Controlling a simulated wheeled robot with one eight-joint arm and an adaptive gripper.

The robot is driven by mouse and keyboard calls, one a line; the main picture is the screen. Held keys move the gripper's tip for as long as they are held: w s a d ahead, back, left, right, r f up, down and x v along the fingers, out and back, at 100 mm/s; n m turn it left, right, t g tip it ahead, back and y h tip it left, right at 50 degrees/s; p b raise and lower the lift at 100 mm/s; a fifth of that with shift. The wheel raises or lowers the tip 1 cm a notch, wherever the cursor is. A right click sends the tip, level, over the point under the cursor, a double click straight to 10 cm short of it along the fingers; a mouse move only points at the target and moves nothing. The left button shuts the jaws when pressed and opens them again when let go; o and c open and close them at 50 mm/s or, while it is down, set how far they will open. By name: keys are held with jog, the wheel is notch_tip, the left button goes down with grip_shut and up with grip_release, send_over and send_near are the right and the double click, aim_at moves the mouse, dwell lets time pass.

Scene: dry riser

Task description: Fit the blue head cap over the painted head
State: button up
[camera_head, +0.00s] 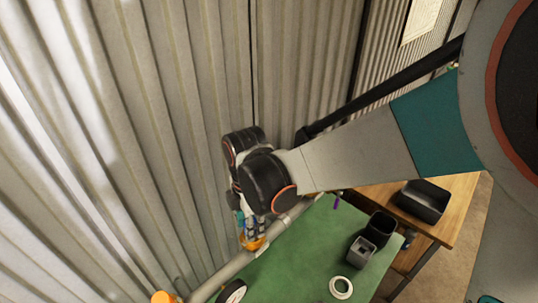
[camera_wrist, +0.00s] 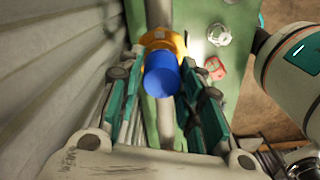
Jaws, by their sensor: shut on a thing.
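The blue head cap (camera_wrist: 162,77) is between the fingers of my gripper (camera_wrist: 161,66) in the wrist view. My gripper is shut on it. The painted head (camera_wrist: 160,39) is orange and shows just beyond the cap, partly covered by it. I cannot tell whether the cap touches the head or is still apart from it. In the head view, my gripper (camera_head: 249,229) points down at the orange painted head (camera_head: 254,243), which is on a grey pipe (camera_head: 238,264). The cap is hard to make out there.
A corrugated metal wall (camera_head: 150,130) stands close on the left. The green bench (camera_head: 310,255) carries a black bin (camera_head: 380,229), a grey box (camera_head: 360,252) and a white ring (camera_head: 341,287). A wooden table (camera_head: 455,205) holds a black tray (camera_head: 422,200). Another orange part (camera_head: 163,297) is at the bottom.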

jog(key=shift+f, duration=0.25)
jog(key=o, duration=0.7)
jog(key=shift+o, duration=0.2)
